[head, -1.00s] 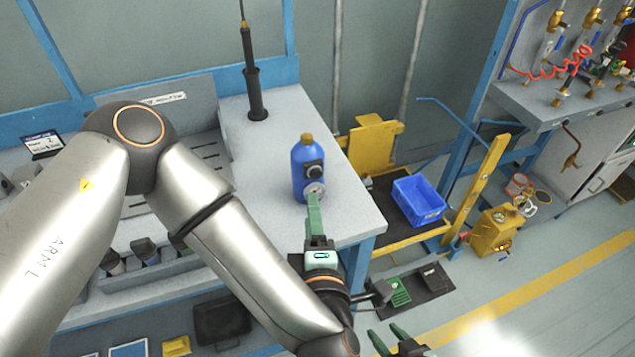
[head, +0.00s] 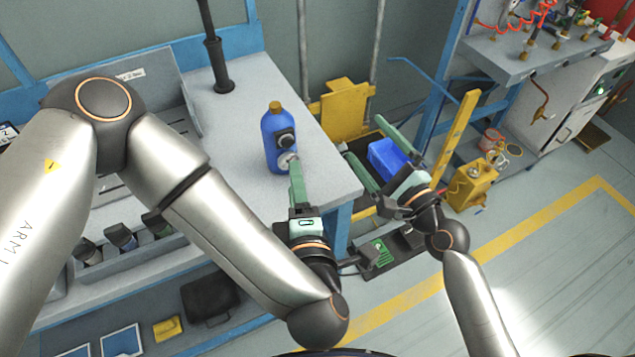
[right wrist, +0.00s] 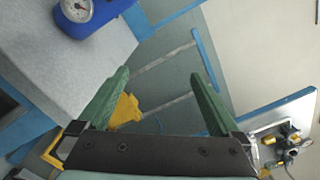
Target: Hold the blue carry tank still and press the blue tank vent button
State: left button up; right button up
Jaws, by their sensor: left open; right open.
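The blue carry tank (head: 272,142) stands upright on the grey bench, with a brass cap on top, a black round part and a gauge on its front. Its lower part and gauge (right wrist: 76,10) also show at the top left of the right wrist view. I cannot make out the vent button for certain. My left gripper (head: 296,172) is in front of the tank, its green fingers pointing at the gauge; I cannot tell if they touch it. My right gripper (head: 363,150) is open and empty, right of the bench edge and apart from the tank. It also shows in the right wrist view (right wrist: 158,82).
The grey bench top (head: 325,180) is clear around the tank. A black upright tool (head: 216,65) stands behind. A blue crate (head: 385,157) and yellow stand (head: 342,112) lie beyond my right gripper. A yellow can (head: 470,187) stands on the floor at right.

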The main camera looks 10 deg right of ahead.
aim_at(280, 148)
jog(key=a+f+m+y, duration=0.1)
jog(key=a+f+m, duration=0.1)
jog(key=a+m, duration=0.1)
jog(key=s+a+f+m+g, duration=0.1)
jog(key=a+f+m, duration=0.1)
jog(key=a+m, duration=0.1)
jog(key=s+a+f+m+y, duration=0.1)
jog(key=a+f+m, duration=0.1)
jog(key=a, duration=0.2)
jog(key=shift+s+f+m+g+y, duration=0.1)
jog(key=shift+s+m+g+y, duration=0.05)
jog(key=shift+m+g+y, duration=0.2)
jog(key=shift+a+f, duration=0.1)
jog(key=shift+a, duration=0.15)
jog(key=x, duration=1.2)
jog(key=shift+f, duration=0.1)
grip_shut()
pick_arm(q)
grip_shut()
dwell(2.9)
